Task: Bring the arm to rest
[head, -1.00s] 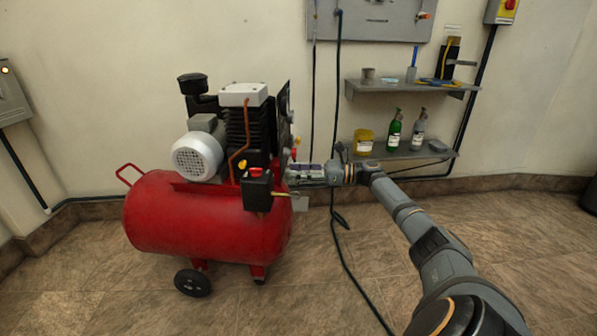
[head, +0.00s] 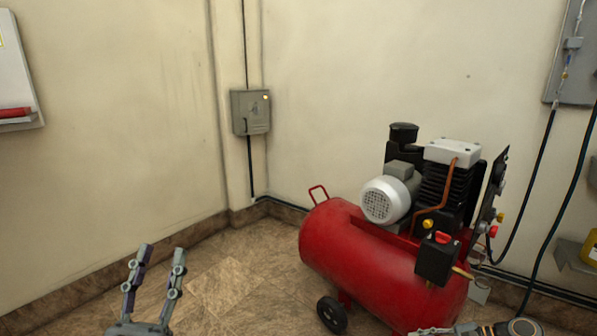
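My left gripper (head: 162,254) rises from the bottom left edge of the head view. Its two fingers point up and stand apart, with nothing between them. It is well to the left of the red compressor and apart from it. My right gripper (head: 432,331) shows only as a sliver at the bottom edge, in front of the compressor's lower right end. Most of it is cut off, so I cannot tell whether its fingers are open or shut.
The red compressor (head: 350,245) stands on wheels on the tiled floor at right. A grey switch box (head: 251,112) is on the wall near the corner. A grey wall panel (head: 578,60) with hanging cables is at far right. Floor between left gripper and compressor is clear.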

